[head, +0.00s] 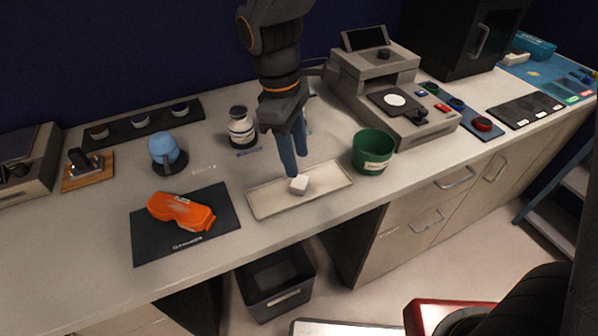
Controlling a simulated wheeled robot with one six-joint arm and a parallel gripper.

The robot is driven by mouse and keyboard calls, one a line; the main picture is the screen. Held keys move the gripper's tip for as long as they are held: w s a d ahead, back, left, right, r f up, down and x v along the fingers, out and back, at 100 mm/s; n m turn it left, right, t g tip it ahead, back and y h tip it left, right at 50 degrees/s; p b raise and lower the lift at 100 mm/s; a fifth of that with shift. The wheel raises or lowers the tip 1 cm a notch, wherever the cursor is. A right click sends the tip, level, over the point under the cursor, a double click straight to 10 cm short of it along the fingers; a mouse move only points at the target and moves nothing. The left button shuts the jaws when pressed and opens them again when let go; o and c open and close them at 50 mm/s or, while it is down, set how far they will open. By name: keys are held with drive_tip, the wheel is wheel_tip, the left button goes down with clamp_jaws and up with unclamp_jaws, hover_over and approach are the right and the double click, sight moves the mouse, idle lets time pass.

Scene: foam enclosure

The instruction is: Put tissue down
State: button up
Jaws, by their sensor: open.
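A small white folded tissue (299,185) lies in the shallow pale tray (267,203) near the front of the counter. My gripper (294,168) points down from above with its blue fingers just behind and above the tissue. The fingers are open. From this view I cannot tell whether a fingertip touches the tissue. The tissue is seen whole, apart from any edge behind the fingertips.
A green bin (373,151) stands just right of the tray. A dark mat (150,240) with orange goggles (181,211) lies to the left. A labelled bottle (241,128) and a blue rounded item (164,149) stand behind. A grey machine (405,110) fills the back right.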

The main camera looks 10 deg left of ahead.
wheel_tip(320, 180, up, 5)
drive_tip(key=s+d+f+m+t+y, duration=0.1)
drive_tip(key=d+f+m, duration=0.2)
drive_tip(key=d+m, duration=0.4)
drive_tip(key=s+d+f+m, duration=0.1)
drive_tip(key=d+f+m, duration=0.3)
drive_tip(key=d, duration=1.4)
drive_tip(key=m+b, duration=0.1)
drive_tip(key=m, duration=0.3)
drive_tip(key=shift+s+f+t+y, duration=0.25)
drive_tip(key=shift+s+t+y, duration=0.15)
